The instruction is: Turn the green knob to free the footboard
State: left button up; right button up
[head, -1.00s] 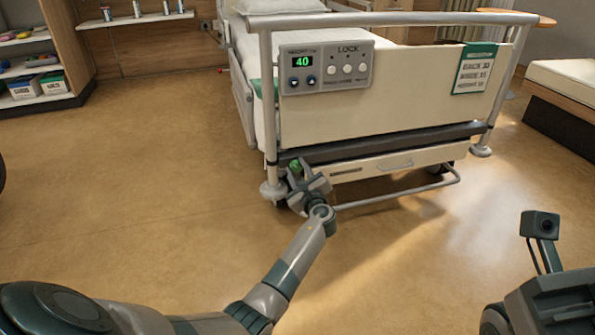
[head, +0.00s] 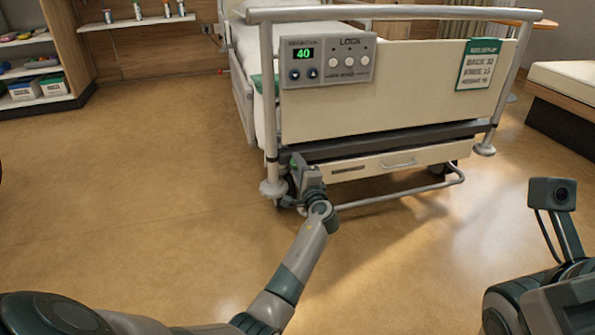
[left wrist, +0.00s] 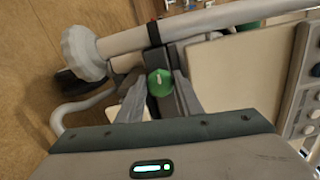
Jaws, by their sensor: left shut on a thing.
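The green knob (left wrist: 159,82) sits between the two fingers of my left gripper (left wrist: 160,92) in the left wrist view; a pale mark shows on its face. In the head view my left gripper (head: 300,166) is at the lower left corner of the footboard (head: 420,90), and only a little green of the knob shows there. The left gripper is shut on the knob. The footboard is a cream panel in a grey tube frame and stands upright at the bed's end. My right gripper is not in view.
A control panel (head: 327,62) reading 40 hangs on the footboard, with a green-headed card (head: 478,66) at its right. A low grey rail (head: 400,194) runs under the bed. A shelf (head: 40,104) stands far left. The floor in front is clear.

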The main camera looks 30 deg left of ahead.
pick_arm(q)
jog(key=shift+f+n, duration=0.15)
jog(key=shift+n, duration=0.45)
jog(key=shift+b, duration=0.3)
jog(key=o, duration=1)
